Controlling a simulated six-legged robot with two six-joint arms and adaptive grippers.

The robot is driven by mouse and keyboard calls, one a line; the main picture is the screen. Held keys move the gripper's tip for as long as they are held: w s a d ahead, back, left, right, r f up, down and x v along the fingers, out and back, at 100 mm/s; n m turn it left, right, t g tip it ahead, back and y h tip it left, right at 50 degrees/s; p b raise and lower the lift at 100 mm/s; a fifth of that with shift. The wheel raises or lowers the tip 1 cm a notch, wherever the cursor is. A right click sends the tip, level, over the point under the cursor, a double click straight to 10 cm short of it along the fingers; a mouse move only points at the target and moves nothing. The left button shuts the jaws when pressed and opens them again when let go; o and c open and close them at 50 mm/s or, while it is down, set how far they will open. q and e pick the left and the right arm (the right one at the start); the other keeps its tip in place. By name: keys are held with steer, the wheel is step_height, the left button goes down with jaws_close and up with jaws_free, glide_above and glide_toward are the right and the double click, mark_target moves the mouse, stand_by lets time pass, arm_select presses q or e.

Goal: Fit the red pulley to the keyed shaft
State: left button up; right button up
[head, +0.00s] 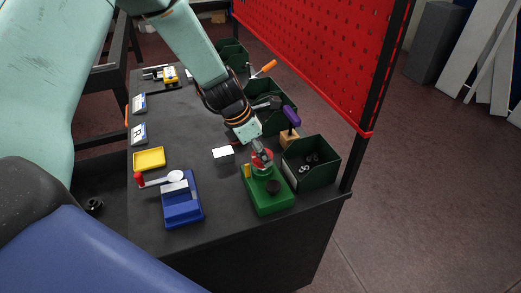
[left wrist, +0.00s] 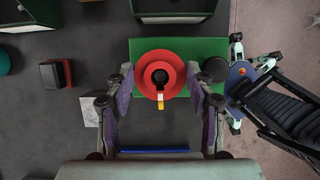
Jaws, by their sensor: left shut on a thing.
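The red pulley (head: 262,171) is over the green base (head: 268,204) at the table's near right. In the left wrist view the pulley (left wrist: 147,77) shows from above as a red ring with a dark centre, with a small yellow and white piece at its lower edge. My left gripper (head: 262,158) comes down from above; its two fingers (left wrist: 160,88) lie on either side of the pulley, shut on it. The keyed shaft is hidden, so I cannot tell how far the pulley is down on it. A black knob (head: 273,187) sits on the base beside the pulley. My right gripper is not in view.
A dark green bin (head: 318,178) with small parts stands close right of the base. A block with a purple-handled tool (head: 291,117) is behind. A blue fixture (head: 183,208) and yellow tray (head: 149,158) are left. A white card (head: 222,152) lies between.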

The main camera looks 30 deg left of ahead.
arm_select(q)
steer(key=shift+f+b, duration=0.65)
steer(key=shift+f, duration=0.2)
stand_by(0.6)
stand_by(0.4)
steer(key=o, duration=1.3)
steer(key=shift+r, duration=0.1)
steer(key=shift+v, duration=5.9)
steer(key=shift+x, duration=6)
